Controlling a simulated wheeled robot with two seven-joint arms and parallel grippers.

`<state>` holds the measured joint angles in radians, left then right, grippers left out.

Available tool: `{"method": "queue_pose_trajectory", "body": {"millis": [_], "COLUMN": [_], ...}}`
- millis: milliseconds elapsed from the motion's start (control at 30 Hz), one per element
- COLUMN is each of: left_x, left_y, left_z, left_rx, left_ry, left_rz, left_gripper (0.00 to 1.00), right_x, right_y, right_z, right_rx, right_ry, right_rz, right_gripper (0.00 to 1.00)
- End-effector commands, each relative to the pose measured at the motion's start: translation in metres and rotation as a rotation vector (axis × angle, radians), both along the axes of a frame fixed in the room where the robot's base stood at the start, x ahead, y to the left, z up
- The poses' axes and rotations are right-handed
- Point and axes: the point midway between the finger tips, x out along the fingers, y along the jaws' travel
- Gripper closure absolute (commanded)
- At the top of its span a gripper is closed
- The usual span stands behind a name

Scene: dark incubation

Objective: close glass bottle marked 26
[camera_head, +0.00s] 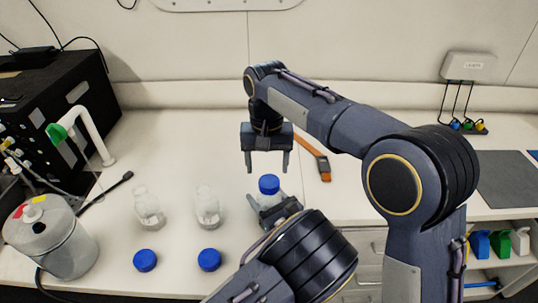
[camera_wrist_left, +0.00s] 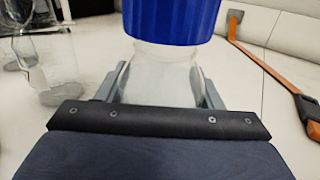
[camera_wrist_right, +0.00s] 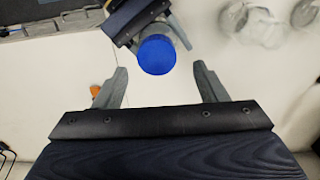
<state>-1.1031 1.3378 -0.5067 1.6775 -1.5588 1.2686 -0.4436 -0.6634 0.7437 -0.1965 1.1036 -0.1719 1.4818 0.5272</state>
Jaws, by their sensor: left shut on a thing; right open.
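A clear glass bottle (camera_head: 267,200) with a blue cap (camera_head: 269,184) on its mouth stands upright on the bench. My left gripper (camera_head: 270,208) is shut around the bottle's body. In the left wrist view the clear bottle (camera_wrist_left: 162,80) sits between the fingers, with the blue cap (camera_wrist_left: 170,18) above it. My right gripper (camera_head: 267,165) is open and empty, pointing down above and behind the cap. In the right wrist view the cap (camera_wrist_right: 157,55) lies beyond the open fingertips (camera_wrist_right: 160,78). No mark 26 is legible, and how tightly the cap sits cannot be told.
Two uncapped clear bottles (camera_head: 148,208) (camera_head: 207,206) stand to the left, with two loose blue caps (camera_head: 145,260) (camera_head: 209,259) in front. An orange-and-dark tool (camera_head: 314,158) lies to the right. The bench behind is clear.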

Motion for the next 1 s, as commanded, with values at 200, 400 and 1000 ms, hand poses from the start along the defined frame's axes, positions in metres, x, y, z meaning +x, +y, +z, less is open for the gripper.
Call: {"method": "queue_pose_trajectory", "body": {"millis": [200, 400, 1000], "left_x": [0.0, 0.0, 0.0], "left_y": [0.0, 0.0, 0.0], "left_z": [0.0, 0.0, 0.0], "left_rx": [0.0, 0.0, 0.0], "left_ry": [0.001, 0.001, 0.001], "left_rz": [0.0, 0.0, 0.0], "left_gripper": [1.0, 1.0, 1.0], "right_x": [0.001, 0.001, 0.003], "right_y": [-0.001, -0.002, -0.004], "right_z": [0.004, 0.007, 0.018], "right_rx": [0.002, 0.004, 0.007], "right_ry": [0.002, 0.002, 0.001], "right_rz": [0.584, 1.121, 2.691], "right_gripper": [0.35, 0.35, 0.35]}}
